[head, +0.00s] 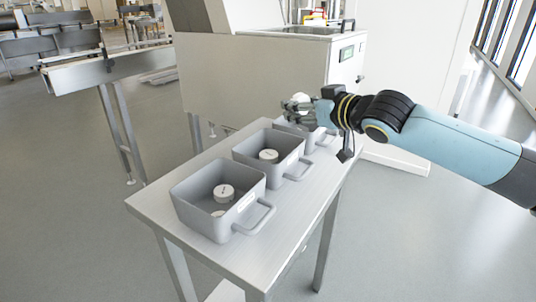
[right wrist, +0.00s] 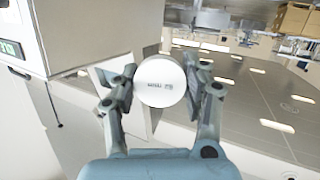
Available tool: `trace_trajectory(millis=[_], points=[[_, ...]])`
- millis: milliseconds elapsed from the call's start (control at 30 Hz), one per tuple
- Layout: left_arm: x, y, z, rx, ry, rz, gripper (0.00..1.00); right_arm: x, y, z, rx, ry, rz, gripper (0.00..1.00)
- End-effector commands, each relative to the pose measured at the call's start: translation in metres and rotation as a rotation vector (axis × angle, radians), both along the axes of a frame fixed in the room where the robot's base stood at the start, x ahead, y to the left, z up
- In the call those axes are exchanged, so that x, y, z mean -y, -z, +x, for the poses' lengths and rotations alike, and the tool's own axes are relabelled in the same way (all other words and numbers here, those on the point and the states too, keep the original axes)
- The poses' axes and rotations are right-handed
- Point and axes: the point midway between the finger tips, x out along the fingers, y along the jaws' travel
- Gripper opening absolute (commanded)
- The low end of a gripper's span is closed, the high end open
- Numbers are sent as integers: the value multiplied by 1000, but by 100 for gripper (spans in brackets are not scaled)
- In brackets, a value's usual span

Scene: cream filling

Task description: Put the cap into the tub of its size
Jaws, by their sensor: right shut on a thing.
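My right gripper (head: 300,108) is shut on a white round cap (head: 302,98), above the far tub (head: 321,139). In the right wrist view the cap (right wrist: 160,81) sits between both fingers of the gripper (right wrist: 160,88), with small print on its face that I cannot read. Three grey tubs with side handles stand in a row on the table. The near tub (head: 190,213) holds white caps, and the middle tub (head: 247,153) holds a white cap (head: 269,155). The far tub is partly hidden by my gripper, so its contents cannot be seen. My left gripper is not in view.
The narrow metal table (head: 275,256) has bare strips along its edges. A large light machine (head: 250,75) stands behind the tubs. A conveyor (head: 110,68) stands at the left. The floor around the table is open.

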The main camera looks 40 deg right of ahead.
Motion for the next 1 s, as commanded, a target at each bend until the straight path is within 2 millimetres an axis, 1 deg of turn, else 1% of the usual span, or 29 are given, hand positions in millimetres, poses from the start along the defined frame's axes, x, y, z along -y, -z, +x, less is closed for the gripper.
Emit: trace_trajectory(millis=[33, 200, 333, 467, 567, 700, 767, 1000], points=[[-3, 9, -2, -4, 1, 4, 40, -10, 11, 8, 4, 3, 12, 29], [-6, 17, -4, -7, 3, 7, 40, -40, 30, 29, 2, 1, 9, 29], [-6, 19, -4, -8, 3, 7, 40, -53, 39, 38, 1, 1, 3, 29], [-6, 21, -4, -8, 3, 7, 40, -56, 44, 40, 0, 0, -1, 29], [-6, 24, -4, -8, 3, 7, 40, -56, 57, 40, -2, 0, -1, 29], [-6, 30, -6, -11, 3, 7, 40, -56, 79, 40, -3, 1, -1, 29], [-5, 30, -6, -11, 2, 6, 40, -56, 82, 40, -1, 0, -2, 29], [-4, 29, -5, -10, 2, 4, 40, -56, 81, 40, 0, 0, -3, 29]])
